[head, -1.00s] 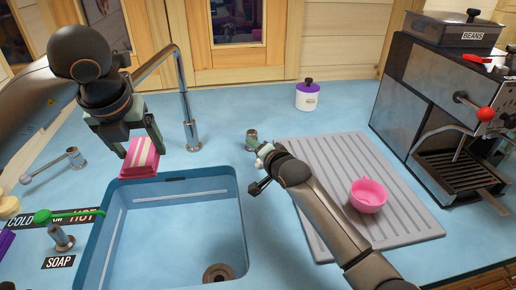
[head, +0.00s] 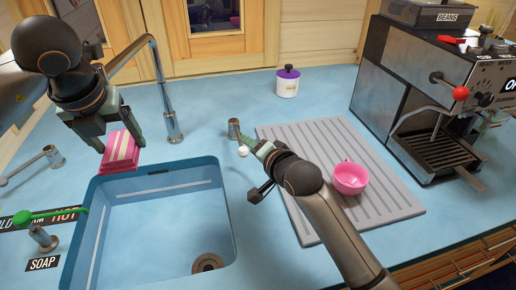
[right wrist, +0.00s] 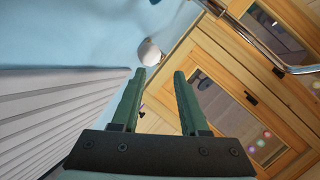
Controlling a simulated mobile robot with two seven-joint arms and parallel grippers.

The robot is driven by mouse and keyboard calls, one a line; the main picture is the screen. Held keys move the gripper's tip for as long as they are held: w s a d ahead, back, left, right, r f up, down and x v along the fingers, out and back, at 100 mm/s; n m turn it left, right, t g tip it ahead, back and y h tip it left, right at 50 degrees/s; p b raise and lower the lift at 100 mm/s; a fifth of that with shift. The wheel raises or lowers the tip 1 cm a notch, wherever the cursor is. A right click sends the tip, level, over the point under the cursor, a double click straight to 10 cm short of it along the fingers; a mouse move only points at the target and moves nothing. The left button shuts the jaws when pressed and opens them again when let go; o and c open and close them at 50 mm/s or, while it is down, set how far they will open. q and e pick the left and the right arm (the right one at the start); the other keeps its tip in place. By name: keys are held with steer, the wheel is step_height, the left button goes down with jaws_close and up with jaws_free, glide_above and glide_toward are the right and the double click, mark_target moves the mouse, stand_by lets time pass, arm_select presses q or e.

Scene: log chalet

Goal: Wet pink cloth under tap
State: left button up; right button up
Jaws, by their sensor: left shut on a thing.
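The pink cloth (head: 121,148), folded and pale-striped, is in my left gripper (head: 116,132), which is shut on it just above the sink's far-left rim. The tall metal tap (head: 171,122) stands behind the sink; its spout bends left behind my left gripper, so its outlet is hidden. No water shows. A short metal post with a white-knobbed lever (head: 243,151) stands right of the tap. My right gripper (head: 256,168) is open and empty, just right of the knob. In the right wrist view the knob (right wrist: 149,51) lies beyond the open fingers (right wrist: 157,84), apparently apart from them.
The blue sink (head: 228,212) is empty. A grey draining board (head: 310,140) holds a pink cup (head: 349,178). A purple-lidded jar (head: 288,84) stands behind, a coffee machine (head: 400,90) at right. A green-handled soap dispenser (head: 42,236) and another knobbed lever (head: 52,156) are at left.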

mark_target(238, 135)
steer(key=shift+v, duration=1.5)
steer(key=shift+w+d, duration=0.1)
steer(key=shift+w, duration=0.05)
steer(key=shift+d+f+t, duration=0.15)
steer(key=shift+f+t, duration=0.25)
steer(key=shift+f, duration=0.35)
steer(key=shift+s+f+t, duration=0.3)
steer(key=shift+s+f, duration=0.05)
steer(key=shift+f, duration=0.05)
steer(key=shift+y, duration=0.3)
steer(key=shift+x, duration=5.95)
steer(key=shift+c, duration=0.3)
jaws_close()
